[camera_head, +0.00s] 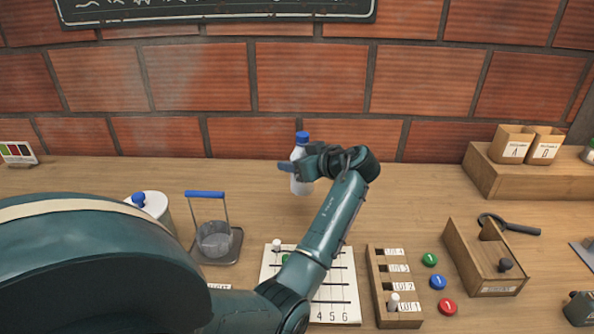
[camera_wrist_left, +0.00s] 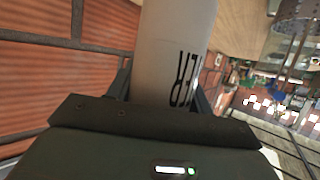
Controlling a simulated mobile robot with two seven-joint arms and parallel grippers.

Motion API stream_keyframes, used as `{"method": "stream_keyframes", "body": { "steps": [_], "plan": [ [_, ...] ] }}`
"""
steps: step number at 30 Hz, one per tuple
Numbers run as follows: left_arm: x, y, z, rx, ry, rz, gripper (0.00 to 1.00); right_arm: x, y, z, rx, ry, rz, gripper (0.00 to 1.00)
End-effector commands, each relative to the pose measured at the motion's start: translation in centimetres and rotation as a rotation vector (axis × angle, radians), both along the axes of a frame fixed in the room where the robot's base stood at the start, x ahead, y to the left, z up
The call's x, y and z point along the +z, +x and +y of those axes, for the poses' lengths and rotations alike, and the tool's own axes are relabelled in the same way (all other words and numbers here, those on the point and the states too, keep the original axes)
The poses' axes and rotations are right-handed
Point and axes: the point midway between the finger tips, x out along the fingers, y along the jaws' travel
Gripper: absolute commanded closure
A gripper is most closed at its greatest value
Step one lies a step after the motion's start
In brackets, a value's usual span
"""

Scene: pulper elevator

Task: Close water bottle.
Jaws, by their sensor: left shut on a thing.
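The water bottle (camera_head: 299,152) is pale and upright, at the back middle of the table in the head view. A blue cap (camera_head: 302,137) sits at its top; I cannot tell how tightly it is seated. My left gripper (camera_head: 298,167) is shut around the middle of the bottle and hides part of its body. I cannot tell whether the bottle's base touches the table. In the left wrist view the bottle's white body (camera_wrist_left: 172,45) with dark lettering stands between the fingers. My right gripper is not in view.
A wire-handled cup with a blue grip (camera_head: 206,193) stands left on a dark tray. A numbered board (camera_head: 340,285), a slotted lot rack (camera_head: 378,285), coloured discs (camera_head: 438,282) and a wooden box (camera_head: 470,250) lie in front. The brick wall (camera_head: 310,75) is close behind.

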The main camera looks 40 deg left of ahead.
Motion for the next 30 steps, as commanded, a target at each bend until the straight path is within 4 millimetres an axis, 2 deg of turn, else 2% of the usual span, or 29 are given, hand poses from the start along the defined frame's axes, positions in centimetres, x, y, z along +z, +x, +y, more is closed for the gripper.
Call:
{"method": "stream_keyframes", "body": {
  "steps": [7, 8, 24, 30],
  "plan": [
    [0.09, 0.01, 0.01, 0.0, 0.002, -0.002, 0.79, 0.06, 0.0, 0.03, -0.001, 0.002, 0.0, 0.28],
    [0.09, 0.01, 0.01, 0.0, 0.002, -0.002, 0.51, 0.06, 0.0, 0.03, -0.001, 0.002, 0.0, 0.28],
    [0.07, 0.01, 0.02, 0.0, 0.002, -0.002, 0.95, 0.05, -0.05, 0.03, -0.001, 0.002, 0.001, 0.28],
    [0.07, 0.01, 0.02, 0.0, 0.002, -0.002, 0.96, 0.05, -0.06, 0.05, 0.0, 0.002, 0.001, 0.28]
  ]
}}
